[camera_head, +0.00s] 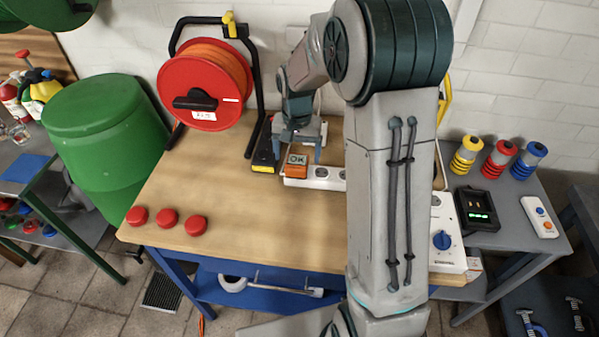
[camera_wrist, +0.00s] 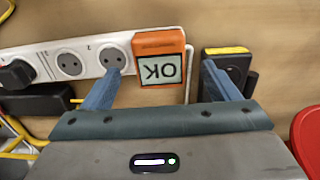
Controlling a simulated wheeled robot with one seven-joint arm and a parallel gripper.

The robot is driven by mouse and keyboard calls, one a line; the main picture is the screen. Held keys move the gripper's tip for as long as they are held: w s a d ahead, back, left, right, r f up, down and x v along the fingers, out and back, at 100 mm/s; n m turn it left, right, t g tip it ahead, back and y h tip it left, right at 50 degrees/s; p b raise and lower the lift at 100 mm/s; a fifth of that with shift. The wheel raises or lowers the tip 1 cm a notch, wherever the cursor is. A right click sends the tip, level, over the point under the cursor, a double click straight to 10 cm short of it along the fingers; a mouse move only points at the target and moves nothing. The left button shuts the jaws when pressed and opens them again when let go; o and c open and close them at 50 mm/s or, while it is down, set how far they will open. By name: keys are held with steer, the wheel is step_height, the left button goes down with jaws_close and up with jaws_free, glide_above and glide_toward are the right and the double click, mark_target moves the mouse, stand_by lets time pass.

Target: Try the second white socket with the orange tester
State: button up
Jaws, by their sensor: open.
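The orange tester (camera_wrist: 160,43) sits on the end of the white socket strip (camera_wrist: 83,44), and its display reads OK. In the head view the tester (camera_head: 297,171) is at the strip's left end. The socket under it is hidden. Beside it are two empty round sockets, a nearer one (camera_wrist: 114,58) and a farther one (camera_wrist: 69,64). My gripper (camera_wrist: 160,72) is open, with one blue finger on each side of the tester and gaps between. It also shows in the head view (camera_head: 298,152), just behind the tester.
A black plug (camera_wrist: 15,74) occupies a socket farther along the strip. A black-and-yellow device (camera_head: 264,150) lies close by the tester. A red cable reel (camera_head: 205,85) stands at the back left. My arm hides part of the strip.

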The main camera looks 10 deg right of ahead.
mark_target(297, 160)
step_height(297, 160, down, 3)
steer(key=shift+f+b, duration=0.2)
steer(key=shift+b, duration=0.65)
steer(key=shift+c, duration=0.3)
steer(key=c, duration=1.5)
steer(key=shift+r+p, duration=2.1)
steer(key=shift+r, duration=1)
